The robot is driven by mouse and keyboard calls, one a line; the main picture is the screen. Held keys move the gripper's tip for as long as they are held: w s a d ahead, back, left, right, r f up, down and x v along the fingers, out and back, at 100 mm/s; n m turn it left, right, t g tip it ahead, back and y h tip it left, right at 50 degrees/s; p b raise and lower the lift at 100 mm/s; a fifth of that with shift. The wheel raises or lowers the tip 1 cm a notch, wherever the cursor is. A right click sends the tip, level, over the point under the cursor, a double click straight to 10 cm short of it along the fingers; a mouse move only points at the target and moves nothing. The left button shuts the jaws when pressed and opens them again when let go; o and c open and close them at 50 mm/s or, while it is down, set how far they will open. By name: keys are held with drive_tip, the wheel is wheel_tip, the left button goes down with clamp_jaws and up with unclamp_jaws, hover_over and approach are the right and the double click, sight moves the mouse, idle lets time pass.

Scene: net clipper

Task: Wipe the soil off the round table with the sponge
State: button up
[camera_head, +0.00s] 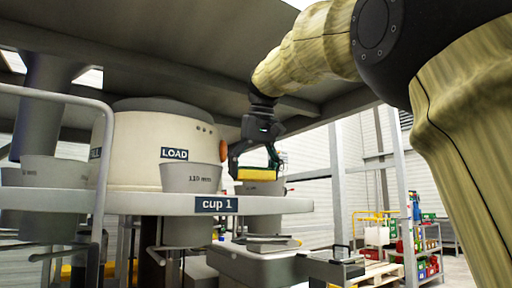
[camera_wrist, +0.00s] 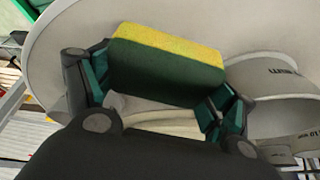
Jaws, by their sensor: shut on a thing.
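The sponge (camera_wrist: 165,62) is yellow on one side and dark green on the other. My gripper (camera_wrist: 158,90) is shut on it, with a finger at each end. In the head view, my gripper (camera_head: 254,160) holds the sponge (camera_head: 257,174) over the right part of the round table (camera_head: 140,203), close to its top. Whether the sponge touches the table cannot be told. The pale table surface (camera_wrist: 65,50) also shows in the wrist view. I cannot make out any soil; the area under the sponge is partly hidden.
Grey cups, one marked 110 mm (camera_head: 190,178), sit in the table around a cream drum labelled LOAD (camera_head: 150,140). Another cup (camera_wrist: 275,95) is close right of the sponge in the wrist view. A railing (camera_head: 104,150) stands left. A dark ceiling plate (camera_head: 150,65) hangs above.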

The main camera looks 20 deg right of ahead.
wheel_tip(320, 180, up, 3)
drive_tip(key=shift+d+f+p, duration=0.1)
drive_tip(key=shift+f+p, duration=0.1)
drive_tip(key=shift+p, duration=0.95)
drive_tip(key=shift+r+p, duration=0.8)
drive_tip(key=shift+p, duration=0.1)
